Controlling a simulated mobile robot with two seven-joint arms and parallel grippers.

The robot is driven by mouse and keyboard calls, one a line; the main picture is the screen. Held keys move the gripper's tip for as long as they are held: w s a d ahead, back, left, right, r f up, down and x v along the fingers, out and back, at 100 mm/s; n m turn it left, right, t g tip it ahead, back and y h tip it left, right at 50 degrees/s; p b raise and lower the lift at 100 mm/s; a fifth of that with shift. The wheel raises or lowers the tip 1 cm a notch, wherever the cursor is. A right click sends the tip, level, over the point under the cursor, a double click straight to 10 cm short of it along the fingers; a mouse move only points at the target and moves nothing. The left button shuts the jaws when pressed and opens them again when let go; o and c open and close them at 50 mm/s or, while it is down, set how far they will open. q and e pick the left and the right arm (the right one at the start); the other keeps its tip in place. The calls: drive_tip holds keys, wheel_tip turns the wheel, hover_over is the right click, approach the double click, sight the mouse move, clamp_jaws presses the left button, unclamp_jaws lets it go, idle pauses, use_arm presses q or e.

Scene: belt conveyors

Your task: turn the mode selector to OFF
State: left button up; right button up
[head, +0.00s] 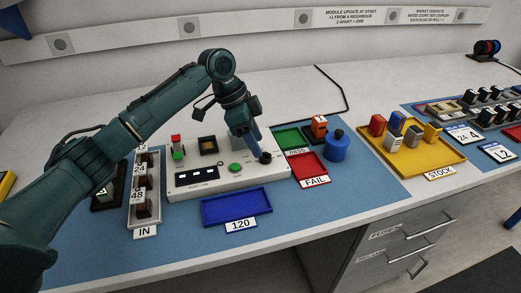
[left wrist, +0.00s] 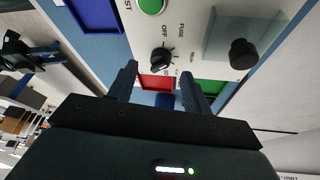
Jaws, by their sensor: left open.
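The mode selector is a black round knob (left wrist: 162,58) on the white panel of the test box (head: 185,188). In the head view the black knob (head: 265,158) sits at the box's right end. Labels by it include OFF and FUSE; which one it points at is too small to tell. My left gripper (left wrist: 158,70) is open, its two fingertips on either side of the knob in the wrist picture; I cannot tell whether they touch it. In the head view my left gripper (head: 256,148) hangs right above the knob and partly hides the panel. My right gripper is not in view.
A green button (head: 236,168) is left of the knob. A second black knob (left wrist: 243,53) stands by a grey translucent plate (left wrist: 228,32). Red FAIL tray (head: 307,168), green PASS tray (head: 290,139), blue 120 tray (head: 236,207) and a blue cylinder (head: 337,148) stand close by.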

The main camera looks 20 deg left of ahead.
sight(265, 156)
use_arm(q)
drive_tip(key=shift+x, duration=1.85)
drive_tip(key=shift+c, duration=0.5)
